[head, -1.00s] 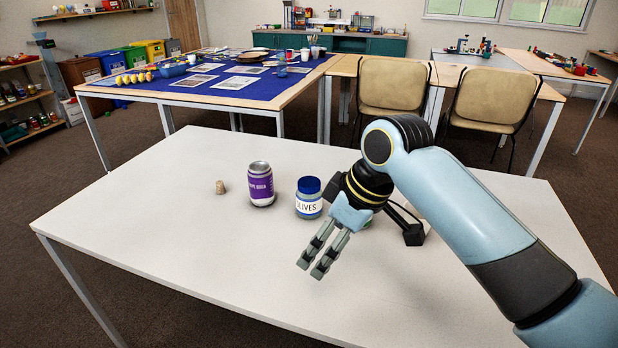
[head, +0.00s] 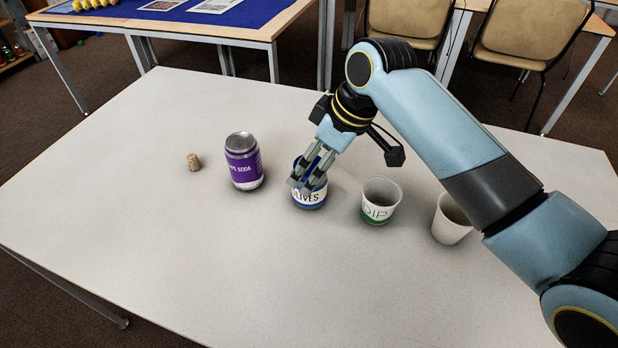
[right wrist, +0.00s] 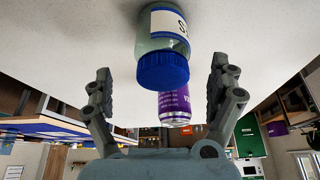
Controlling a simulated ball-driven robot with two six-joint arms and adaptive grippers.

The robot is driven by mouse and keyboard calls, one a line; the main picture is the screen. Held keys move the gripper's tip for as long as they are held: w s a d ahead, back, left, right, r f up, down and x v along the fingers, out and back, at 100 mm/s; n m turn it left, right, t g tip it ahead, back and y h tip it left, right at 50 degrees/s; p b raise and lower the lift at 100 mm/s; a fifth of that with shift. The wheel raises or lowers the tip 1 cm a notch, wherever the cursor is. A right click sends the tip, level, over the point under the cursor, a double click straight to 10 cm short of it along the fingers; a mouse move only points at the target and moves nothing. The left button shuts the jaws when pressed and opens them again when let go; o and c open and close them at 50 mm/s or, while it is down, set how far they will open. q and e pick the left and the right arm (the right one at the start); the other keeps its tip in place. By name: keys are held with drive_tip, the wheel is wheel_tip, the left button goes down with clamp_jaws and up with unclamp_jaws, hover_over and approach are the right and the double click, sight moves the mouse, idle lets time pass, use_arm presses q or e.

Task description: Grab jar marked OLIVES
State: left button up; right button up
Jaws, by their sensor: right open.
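The jar marked OLIVES (head: 310,198) stands on the white table, with a blue lid and a white label; my gripper covers part of it in the head view. In the right wrist view the jar (right wrist: 163,42) appears upside down, its blue lid toward me, between the two fingers. My right gripper (head: 308,186) is open, its fingers spread to either side of the jar with gaps visible in the right wrist view (right wrist: 160,95). The left gripper is not in view.
A purple soda can (head: 243,162) stands left of the jar, with a cork (head: 193,162) farther left. A white DIP cup (head: 380,203) and a plain white cup (head: 450,222) stand to the right. The front of the white table (head: 230,265) is clear.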

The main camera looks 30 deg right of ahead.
drive_tip(key=shift+x, duration=0.8)
drive_tip(key=x, duration=0.3)
drive_tip(key=shift+w+a+f+b, duration=0.2)
drive_tip(key=shift+a+f+b, duration=0.1)
drive_tip(key=shift+b, duration=0.1)
drive_tip(key=shift+w+a+f, duration=0.1)
drive_tip(key=shift+w+f, duration=0.05)
drive_tip(key=shift+f, duration=0.2)
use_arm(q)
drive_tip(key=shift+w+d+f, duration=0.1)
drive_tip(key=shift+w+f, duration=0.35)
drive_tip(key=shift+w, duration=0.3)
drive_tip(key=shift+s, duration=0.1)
use_arm(e)
drive_tip(key=shift+c, duration=1.2)
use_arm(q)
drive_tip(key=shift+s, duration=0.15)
use_arm(e)
drive_tip(key=c, duration=1.1)
